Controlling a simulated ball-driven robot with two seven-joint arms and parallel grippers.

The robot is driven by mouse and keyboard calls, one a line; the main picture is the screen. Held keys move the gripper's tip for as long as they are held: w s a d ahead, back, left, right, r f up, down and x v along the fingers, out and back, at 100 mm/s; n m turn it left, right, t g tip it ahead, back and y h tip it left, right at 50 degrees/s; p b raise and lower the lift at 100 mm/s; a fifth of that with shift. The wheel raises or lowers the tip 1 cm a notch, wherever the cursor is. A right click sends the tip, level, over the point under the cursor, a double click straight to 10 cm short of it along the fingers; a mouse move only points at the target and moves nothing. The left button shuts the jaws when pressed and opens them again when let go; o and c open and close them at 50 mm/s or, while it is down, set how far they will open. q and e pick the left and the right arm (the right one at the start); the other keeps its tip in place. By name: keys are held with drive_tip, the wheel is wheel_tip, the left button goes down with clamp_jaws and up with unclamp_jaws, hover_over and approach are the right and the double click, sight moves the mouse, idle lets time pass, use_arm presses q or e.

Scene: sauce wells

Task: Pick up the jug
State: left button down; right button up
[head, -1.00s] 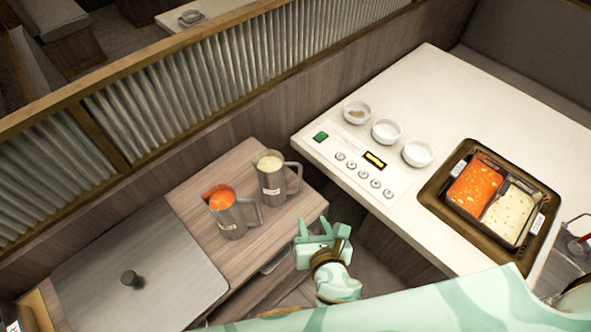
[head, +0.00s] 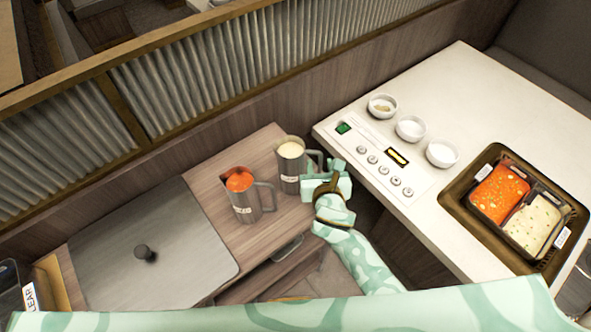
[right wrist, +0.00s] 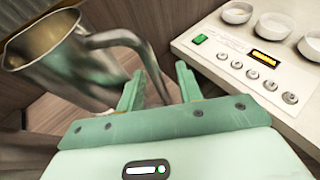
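A metal jug of cream-coloured sauce (head: 287,172) stands upright near the right end of the wooden side counter (head: 235,222). In the right wrist view the jug (right wrist: 70,68) is at the left, its handle reaching right and down between my fingers. My right gripper (head: 323,172) is at the handle side of this jug, open; its fingers (right wrist: 157,82) stand apart on either side of the handle. A second metal jug, of orange-red sauce (head: 246,208), stands to the left, its handle pointing right. My left gripper is out of view.
A white table (head: 425,225) at right bears three small white bowls (head: 411,129), a button panel (head: 373,160) and a brown tray (head: 465,228) with red and cream soups. A ribbed partition (head: 235,70) runs behind. A grey lid with a knob (head: 185,245) covers the counter's left.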

drive_tip(key=shift+x, duration=1)
drive_tip(key=shift+s, duration=0.15)
clamp_jaws()
idle(0.5)
